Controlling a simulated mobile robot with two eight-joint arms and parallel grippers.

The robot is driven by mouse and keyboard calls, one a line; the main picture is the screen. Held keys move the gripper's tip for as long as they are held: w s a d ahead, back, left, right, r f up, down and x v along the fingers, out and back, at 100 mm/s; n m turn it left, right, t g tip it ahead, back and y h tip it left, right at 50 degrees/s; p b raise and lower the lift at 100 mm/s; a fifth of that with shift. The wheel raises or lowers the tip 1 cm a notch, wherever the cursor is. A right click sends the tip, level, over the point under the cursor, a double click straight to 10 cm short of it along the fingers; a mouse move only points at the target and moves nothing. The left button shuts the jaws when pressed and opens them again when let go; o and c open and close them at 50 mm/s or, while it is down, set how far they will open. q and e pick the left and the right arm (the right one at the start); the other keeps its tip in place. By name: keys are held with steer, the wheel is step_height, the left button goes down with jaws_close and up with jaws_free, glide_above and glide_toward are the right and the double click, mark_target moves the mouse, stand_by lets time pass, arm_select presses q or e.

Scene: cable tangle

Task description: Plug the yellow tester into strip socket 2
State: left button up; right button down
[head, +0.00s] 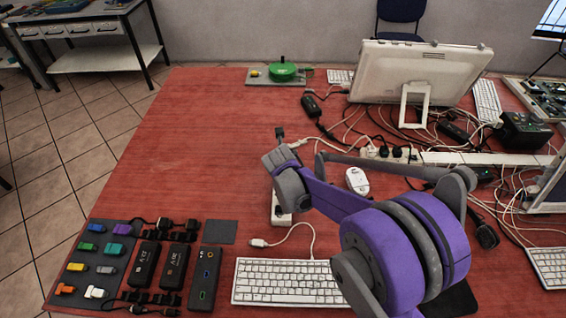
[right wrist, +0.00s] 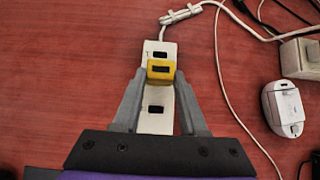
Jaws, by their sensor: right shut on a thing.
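The yellow tester (right wrist: 160,76) sits between the fingertips of my right gripper (right wrist: 160,72) in the right wrist view, over the white socket strip (right wrist: 148,124). One dark socket shows beyond the tester and one on the near side of it. I cannot tell whether the tester is seated in a socket or held just above one. In the head view my right gripper (head: 279,160) is over the strip (head: 283,220), its fingertips are hard to make out, and the tester is hidden. My left gripper is not in view.
A white mouse (head: 357,180) and a cable-filled white power strip (head: 460,158) lie to the right. A keyboard (head: 285,282) is in front. A grey mat (head: 72,282) with small coloured plugs and several black adapters (head: 145,264) lie at the left. The red table is clear at left centre.

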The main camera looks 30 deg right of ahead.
steer(key=shift+f+b, duration=0.95)
steer(key=shift+f, duration=0.2)
stand_by(0.4)
steer(key=shift+c, duration=1.8)
jaws_free()
steer(key=p+v, duration=0.1)
steer(key=v, duration=1)
steer(key=s+a+m+y+p, duration=0.2)
steer(key=s+a+m, duration=0.3)
steer(key=s+m, duration=0.5)
steer(key=s+a+r+m+g+y+p, duration=0.1)
steer(key=s+a+m, duration=0.4)
steer(key=s+m, duration=0.6)
steer(key=m+y+p, duration=0.1)
steer(key=m+p, duration=0.1)
steer(key=m, duration=0.6)
steer(key=shift+r+m+g+p, duration=0.15)
steer(key=shift+m+g+p, duration=0.15)
steer(key=shift+m+p, duration=0.1)
